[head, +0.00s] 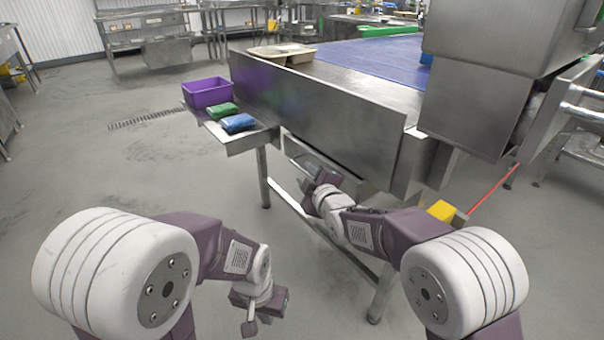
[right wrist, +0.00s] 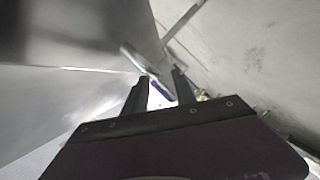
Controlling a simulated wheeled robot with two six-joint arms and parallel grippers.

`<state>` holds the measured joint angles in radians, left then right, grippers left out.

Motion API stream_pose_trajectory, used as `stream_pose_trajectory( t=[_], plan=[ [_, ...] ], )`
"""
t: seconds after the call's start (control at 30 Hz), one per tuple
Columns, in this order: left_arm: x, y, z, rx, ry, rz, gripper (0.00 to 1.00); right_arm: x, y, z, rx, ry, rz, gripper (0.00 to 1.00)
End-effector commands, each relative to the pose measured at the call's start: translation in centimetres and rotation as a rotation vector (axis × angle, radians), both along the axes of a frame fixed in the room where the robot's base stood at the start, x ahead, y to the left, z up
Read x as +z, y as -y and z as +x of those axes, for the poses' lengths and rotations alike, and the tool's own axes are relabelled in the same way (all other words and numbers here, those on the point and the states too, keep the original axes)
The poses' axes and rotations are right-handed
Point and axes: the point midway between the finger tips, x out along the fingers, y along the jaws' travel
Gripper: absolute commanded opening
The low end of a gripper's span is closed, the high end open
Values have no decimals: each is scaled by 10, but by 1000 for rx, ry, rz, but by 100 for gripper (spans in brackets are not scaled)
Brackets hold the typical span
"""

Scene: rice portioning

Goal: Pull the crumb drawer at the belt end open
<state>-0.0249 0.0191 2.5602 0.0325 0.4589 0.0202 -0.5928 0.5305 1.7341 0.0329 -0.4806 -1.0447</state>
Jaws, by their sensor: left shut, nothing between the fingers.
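The steel belt end (head: 320,108) stands ahead of me, with a blue belt (head: 385,55) on top. A low metal strip (head: 300,147) under its long side panel may be part of the crumb drawer; my right arm hides much of that area. My right gripper (head: 312,184) is below the panel, close to this strip. In the right wrist view its two dark fingers (right wrist: 160,88) are apart. A pale bar (right wrist: 140,58) shows just beyond them; I cannot tell whether they touch it. My left gripper (head: 252,322) is shut and empty, low over the floor.
A side shelf (head: 250,143) left of the belt holds a purple bin (head: 207,92), a green packet (head: 222,111) and a blue packet (head: 238,123). A beige tray (head: 283,52) lies on the belt end. Table legs stand near my right arm. The floor at left is clear.

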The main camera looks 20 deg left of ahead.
Motion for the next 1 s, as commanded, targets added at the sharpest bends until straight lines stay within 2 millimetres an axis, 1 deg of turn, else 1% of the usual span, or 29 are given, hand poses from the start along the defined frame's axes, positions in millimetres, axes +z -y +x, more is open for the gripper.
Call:
stream_pose_trajectory(
  t=[0.03, 0.13, 0.23, 0.37, 0.57, 0.6, 0.67, 0.7, 0.73, 1.0],
  plan=[
    [-8, 0, 0, 0, 0, 0, 0, -6, -5, 8, 0, 2, 1, 33],
    [-13, 0, 0, 0, 0, 0, 0, -9, -13, 21, -1, 1, 2, 33],
    [-16, 0, 0, 0, 0, 0, 0, -9, -19, 29, -1, 0, 1, 33],
    [-16, 0, 0, 0, 0, 0, 0, -9, -22, 34, -1, -1, 0, 33],
    [-16, 0, 0, 0, 1, 0, 0, -9, -22, 34, -1, -1, 0, 33],
    [-16, 0, 0, 0, 1, 0, 0, -9, -22, 34, -1, -1, 0, 30],
    [-16, 0, 0, 0, 1, 0, 0, -9, -22, 34, -1, -1, 0, 13],
    [-16, 0, 0, 0, 1, 0, 0, -9, -22, 34, -1, -1, 0, 2],
    [-16, 0, 0, 0, 1, 0, 0, -9, -22, 34, -1, -1, 0, 0],
    [-16, 0, 0, 0, 1, 0, 0, -9, -22, 34, -1, -1, 0, 0]
  ],
)
